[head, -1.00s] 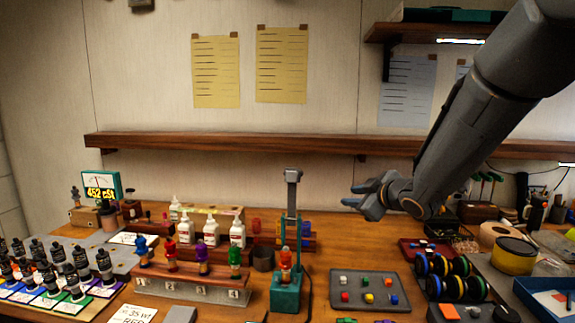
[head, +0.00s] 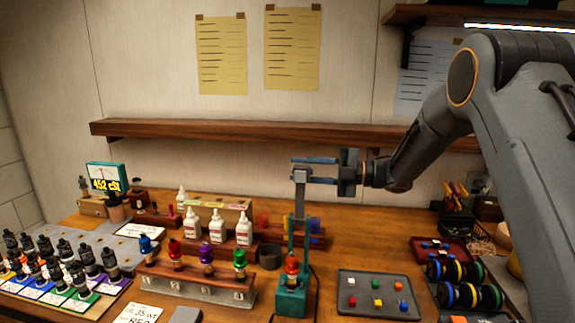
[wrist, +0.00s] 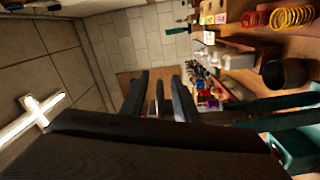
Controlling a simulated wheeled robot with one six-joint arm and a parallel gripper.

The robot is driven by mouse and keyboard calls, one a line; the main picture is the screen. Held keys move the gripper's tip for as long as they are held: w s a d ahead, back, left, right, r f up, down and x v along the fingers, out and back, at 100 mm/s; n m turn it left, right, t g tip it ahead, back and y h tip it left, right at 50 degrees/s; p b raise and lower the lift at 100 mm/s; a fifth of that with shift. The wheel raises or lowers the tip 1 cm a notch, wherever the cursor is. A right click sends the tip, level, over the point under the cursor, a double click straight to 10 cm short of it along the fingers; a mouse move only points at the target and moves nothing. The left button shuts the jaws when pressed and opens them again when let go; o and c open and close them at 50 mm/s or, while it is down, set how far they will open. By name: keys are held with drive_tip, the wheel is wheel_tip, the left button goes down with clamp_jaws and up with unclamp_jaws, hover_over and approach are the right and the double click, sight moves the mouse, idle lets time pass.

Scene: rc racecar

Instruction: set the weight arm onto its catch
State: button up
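The teal stand (head: 292,297) stands on the bench in the head view. A red-topped piece (head: 292,265) sits in it, and its teal post rises behind. The grey weight arm (head: 299,205) stands upright at the top of the post, with a squarer grey head. My gripper (head: 314,170) reaches in from the right at the height of that head. Its two fingers are apart, one above the other, with their tips at the head. The wrist view shows the spread fingers (wrist: 158,98), with a grey piece between them. Contact is unclear. I cannot make out the catch.
A rack of coloured-top pieces (head: 200,283) and white bottles (head: 217,226) stand left of the stand. A grey tray of small cubes (head: 378,312) lies to the right, beside striped rollers (head: 465,296). A wooden shelf (head: 250,133) runs along the wall behind.

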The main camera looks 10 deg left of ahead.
drive_tip(key=shift+s+a+p, duration=0.1)
drive_tip(key=shift+a+p, duration=0.5)
drive_tip(key=shift+a, duration=1.3)
clamp_jaws()
